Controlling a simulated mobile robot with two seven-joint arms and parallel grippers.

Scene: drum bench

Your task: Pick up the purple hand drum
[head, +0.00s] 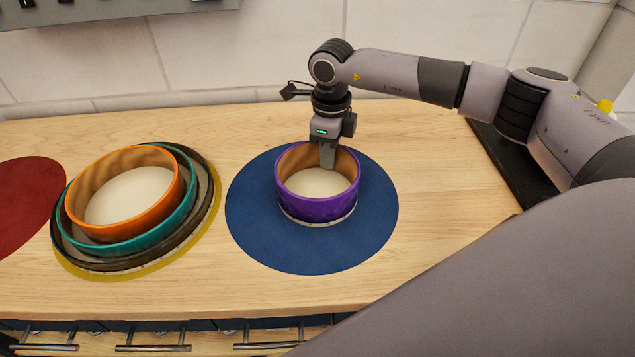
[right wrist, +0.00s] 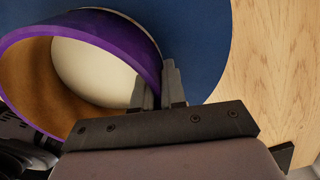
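The purple hand drum (head: 318,205) sits upright on the round blue mat (head: 250,220) in the head view. It has a pale skin inside a purple hoop. My right gripper (head: 328,158) points down at its back rim, and its two fingers straddle the drum wall. In the right wrist view one finger of the right gripper (right wrist: 159,88) is inside the purple hand drum (right wrist: 138,42) and the other outside. The gap is narrow and the fingers look shut on the wall. I see no clear lift off the mat. My left gripper is not in view.
On the yellow mat (head: 95,277) to the left, an orange drum (head: 150,217), a teal drum (head: 172,220) and a dark drum (head: 205,205) are nested. A red mat (head: 25,195) lies at far left. Wooden counter (head: 430,170) is bare around the blue mat.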

